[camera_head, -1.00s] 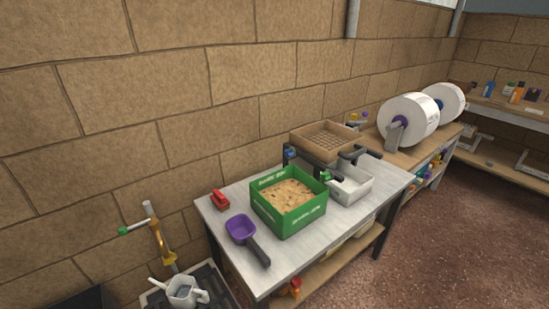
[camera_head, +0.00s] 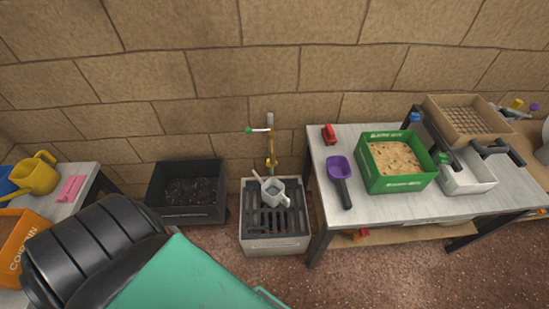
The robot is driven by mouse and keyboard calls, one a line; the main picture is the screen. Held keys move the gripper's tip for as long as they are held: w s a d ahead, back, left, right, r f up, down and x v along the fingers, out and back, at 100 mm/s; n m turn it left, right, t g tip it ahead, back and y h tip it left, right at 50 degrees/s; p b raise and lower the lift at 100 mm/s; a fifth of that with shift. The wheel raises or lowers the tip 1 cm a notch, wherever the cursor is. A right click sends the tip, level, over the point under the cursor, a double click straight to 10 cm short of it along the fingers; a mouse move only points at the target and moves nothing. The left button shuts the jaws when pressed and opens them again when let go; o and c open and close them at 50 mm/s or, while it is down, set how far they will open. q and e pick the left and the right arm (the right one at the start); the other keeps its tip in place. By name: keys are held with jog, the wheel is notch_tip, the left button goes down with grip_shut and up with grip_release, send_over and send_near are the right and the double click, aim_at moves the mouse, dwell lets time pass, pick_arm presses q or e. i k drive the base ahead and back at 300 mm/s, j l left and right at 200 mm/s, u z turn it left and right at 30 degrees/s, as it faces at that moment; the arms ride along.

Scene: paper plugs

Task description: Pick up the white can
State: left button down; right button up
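The white can is a pale grey-white watering can (camera_head: 272,190) with a spout and handle. It stands upright on the dark slatted grate of a low drain box (camera_head: 276,245), below a brass tap (camera_head: 270,150) with a green-and-white handle end. Neither of my grippers is in view, so I cannot see whether they are open or shut. Nothing is seen touching the can.
A black ribbed, tyre-like thing (camera_head: 85,250) and a teal panel (camera_head: 185,275) fill the lower left foreground. A black soil bin (camera_head: 187,215) stands left of the drain box. A table (camera_head: 325,170) with a purple scoop (camera_head: 340,175) and green crate (camera_head: 392,183) is at right.

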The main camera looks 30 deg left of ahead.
aim_at(273, 190)
jog(key=u, duration=1.05)
